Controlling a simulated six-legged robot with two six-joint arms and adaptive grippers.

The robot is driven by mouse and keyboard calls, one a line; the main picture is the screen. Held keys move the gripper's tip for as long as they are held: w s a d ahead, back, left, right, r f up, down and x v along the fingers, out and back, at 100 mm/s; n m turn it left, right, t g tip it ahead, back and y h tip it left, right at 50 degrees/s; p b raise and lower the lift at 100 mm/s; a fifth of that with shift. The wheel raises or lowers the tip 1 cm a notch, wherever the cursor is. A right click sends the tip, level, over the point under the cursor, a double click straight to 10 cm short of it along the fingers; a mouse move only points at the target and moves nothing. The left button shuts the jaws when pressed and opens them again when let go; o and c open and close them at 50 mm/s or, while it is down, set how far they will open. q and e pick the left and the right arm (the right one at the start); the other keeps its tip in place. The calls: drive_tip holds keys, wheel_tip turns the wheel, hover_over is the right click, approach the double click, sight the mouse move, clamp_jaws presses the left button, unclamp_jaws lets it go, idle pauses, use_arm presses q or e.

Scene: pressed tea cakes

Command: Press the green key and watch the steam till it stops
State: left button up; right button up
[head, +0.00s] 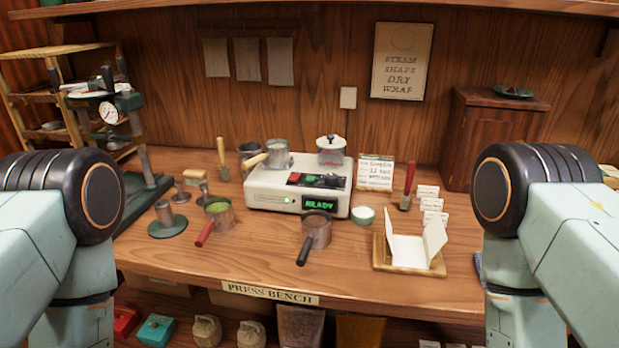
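The white steamer machine (270,197) stands on the wooden bench. Its dark top panel carries a red key (294,178) and a green key (309,180) beside it. The display (319,203) on its front reads READY in green. A metal pot (277,155) and a lidded clear-sided pot (330,151) are at the back of the machine. I see no steam over either. My left and right arms show at the picture's sides, but both grippers are out of view.
Two handled metal pans, one with green contents (217,207) and one brown (318,228), stand before the machine. A press with a dial (109,112) stands left. A folded white paper on a wooden tray (408,266) lies right. The bench front is clear.

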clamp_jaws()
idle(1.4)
